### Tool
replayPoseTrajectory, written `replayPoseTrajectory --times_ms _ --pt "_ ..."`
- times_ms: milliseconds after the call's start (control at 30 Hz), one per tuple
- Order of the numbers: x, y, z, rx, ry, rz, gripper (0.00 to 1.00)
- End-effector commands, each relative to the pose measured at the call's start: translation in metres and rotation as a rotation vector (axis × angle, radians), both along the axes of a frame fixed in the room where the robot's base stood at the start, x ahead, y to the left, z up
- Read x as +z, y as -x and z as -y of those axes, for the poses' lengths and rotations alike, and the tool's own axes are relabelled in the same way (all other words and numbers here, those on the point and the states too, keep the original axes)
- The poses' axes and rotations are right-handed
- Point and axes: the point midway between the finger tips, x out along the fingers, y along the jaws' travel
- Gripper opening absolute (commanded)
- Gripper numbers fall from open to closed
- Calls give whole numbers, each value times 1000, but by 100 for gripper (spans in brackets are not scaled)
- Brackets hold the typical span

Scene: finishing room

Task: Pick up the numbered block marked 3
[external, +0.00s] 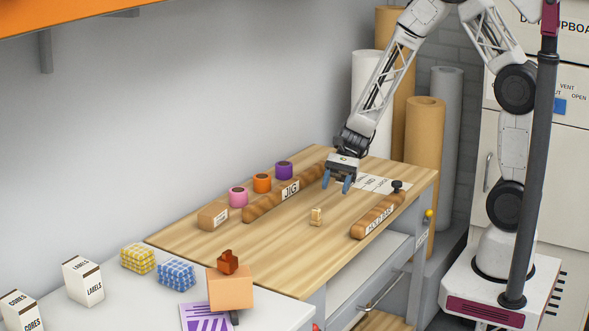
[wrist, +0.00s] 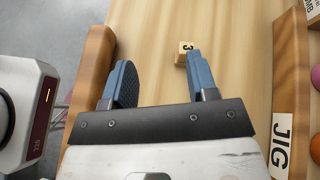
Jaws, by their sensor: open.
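The small wooden block marked 3 (external: 316,216) sits on the bare middle of the wooden bench top. In the wrist view the block (wrist: 183,48) shows a pale face with a dark 3, just beyond the tip of the right finger. My gripper (external: 337,187) is open and empty, above the bench and a little behind and to the right of the block in the external view. In the wrist view the gripper's (wrist: 158,65) two blue fingers stand wide apart with only bench top between them.
A long wooden bar labelled JIG (external: 262,204) lies along the left, with purple, orange and pink rolls behind it. A shorter labelled bar (external: 377,215) lies to the right. A cardboard box (external: 213,216) stands at the left. Bench around the block is clear.

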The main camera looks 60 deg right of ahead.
Motion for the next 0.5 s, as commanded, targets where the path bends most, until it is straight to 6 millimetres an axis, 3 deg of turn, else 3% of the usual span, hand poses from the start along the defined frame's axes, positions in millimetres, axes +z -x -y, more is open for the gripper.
replayPoseTrajectory --times_ms 200,500 --pt "-33 -19 -8 -102 -60 -102 53" --pt "-44 -28 -10 -145 -86 -140 53"
